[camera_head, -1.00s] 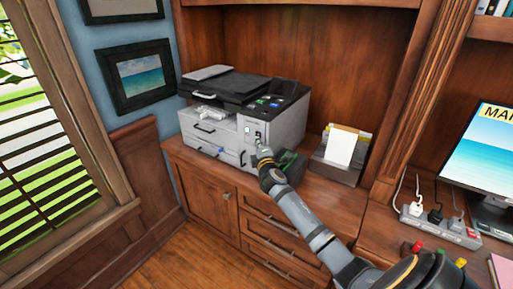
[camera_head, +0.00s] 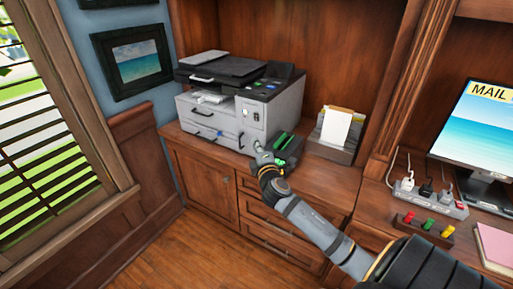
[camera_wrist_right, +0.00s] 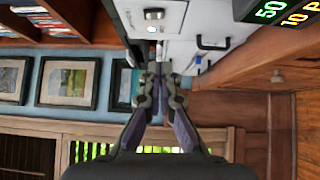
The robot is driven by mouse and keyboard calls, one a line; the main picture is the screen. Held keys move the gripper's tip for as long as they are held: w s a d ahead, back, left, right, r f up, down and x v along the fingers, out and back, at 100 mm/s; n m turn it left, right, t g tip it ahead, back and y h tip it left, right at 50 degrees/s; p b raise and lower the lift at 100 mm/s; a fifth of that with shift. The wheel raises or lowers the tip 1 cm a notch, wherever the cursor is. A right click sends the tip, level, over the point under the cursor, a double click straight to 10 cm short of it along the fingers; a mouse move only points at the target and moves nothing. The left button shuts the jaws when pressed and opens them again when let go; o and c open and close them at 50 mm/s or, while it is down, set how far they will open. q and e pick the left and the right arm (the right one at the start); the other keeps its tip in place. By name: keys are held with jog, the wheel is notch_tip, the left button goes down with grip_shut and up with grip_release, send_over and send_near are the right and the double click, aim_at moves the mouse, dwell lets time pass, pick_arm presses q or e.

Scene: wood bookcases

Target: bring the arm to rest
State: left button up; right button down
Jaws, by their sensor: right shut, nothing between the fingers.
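My right arm comes in from the lower right in the head view. My right gripper (camera_head: 262,156) is shut and empty, in front of the cabinet top and below the printer's right side. In the right wrist view the gripper's fingers (camera_wrist_right: 160,85) are together with nothing between them, and the printer's white front (camera_wrist_right: 215,22) shows beyond the fingertips. The grey and black printer (camera_head: 270,107) stands on the wooden cabinet, and a gap shows between it and the gripper. My left gripper is not in view.
A dark device with green parts (camera_head: 288,148) sits right of the gripper. A paper holder (camera_head: 338,135), a power strip (camera_head: 430,201) with plugs, a block with coloured knobs (camera_head: 424,229) and a monitor (camera_head: 480,130) stand further right. The floor (camera_head: 165,255) at lower left is clear.

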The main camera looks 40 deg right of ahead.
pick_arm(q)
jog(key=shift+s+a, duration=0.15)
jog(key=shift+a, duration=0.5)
pick_arm(e)
jog(key=shift+s+f, duration=0.15)
